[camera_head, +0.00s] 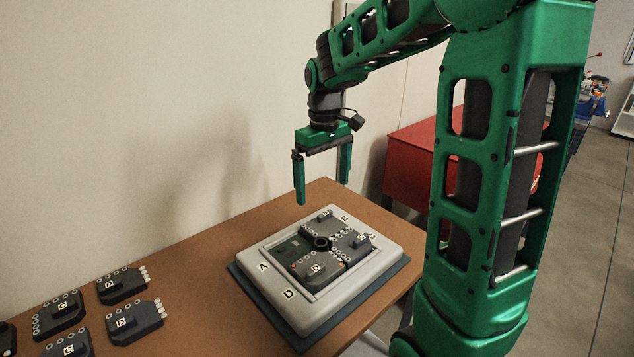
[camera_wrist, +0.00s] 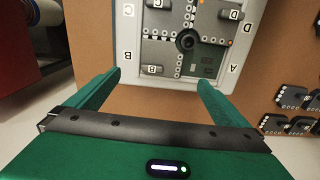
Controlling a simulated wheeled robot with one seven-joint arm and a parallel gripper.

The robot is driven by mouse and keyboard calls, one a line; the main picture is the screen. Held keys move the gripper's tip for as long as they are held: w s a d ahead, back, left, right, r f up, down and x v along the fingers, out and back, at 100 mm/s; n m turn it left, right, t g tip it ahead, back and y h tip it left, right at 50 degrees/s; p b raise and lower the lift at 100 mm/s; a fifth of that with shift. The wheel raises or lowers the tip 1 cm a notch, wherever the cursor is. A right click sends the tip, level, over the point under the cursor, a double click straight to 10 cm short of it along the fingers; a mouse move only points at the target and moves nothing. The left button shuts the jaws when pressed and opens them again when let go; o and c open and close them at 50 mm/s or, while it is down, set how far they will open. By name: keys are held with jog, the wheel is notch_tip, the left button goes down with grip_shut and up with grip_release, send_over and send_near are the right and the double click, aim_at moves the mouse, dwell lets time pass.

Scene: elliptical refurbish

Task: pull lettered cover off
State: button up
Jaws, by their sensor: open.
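A pale square housing (camera_head: 372,266) with frame letters sits on a dark mat on the table. Inside it, grey lettered covers surround a black central hub (camera_head: 321,242): B (camera_head: 324,222), C (camera_head: 352,245) and D (camera_head: 318,270). The quarter beside frame letter A (camera_head: 289,250) has no grey cover and shows a green board. My gripper (camera_head: 322,190) is open and empty, pointing down above the housing's far side. In the wrist view, the open fingers (camera_wrist: 158,78) flank the housing's near edge, with the B cover (camera_wrist: 165,57) just beyond them. Nothing touches the fingers.
Several loose grey lettered covers, including D (camera_head: 122,286) and C (camera_head: 60,317), lie on the brown table (camera_head: 190,262) at left. A wall stands behind. A red cabinet (camera_head: 410,165) is beyond the table's right end. The table between loose covers and housing is clear.

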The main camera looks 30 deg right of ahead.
aim_at(319, 215)
jog(key=f, duration=0.7)
jog(key=w+f, duration=0.1)
jog(key=f, duration=0.3)
jog(key=shift+w+a, duration=0.1)
jog(key=shift+a, duration=0.1)
jog(key=shift+c, duration=0.6)
jog(key=c, duration=1.9)
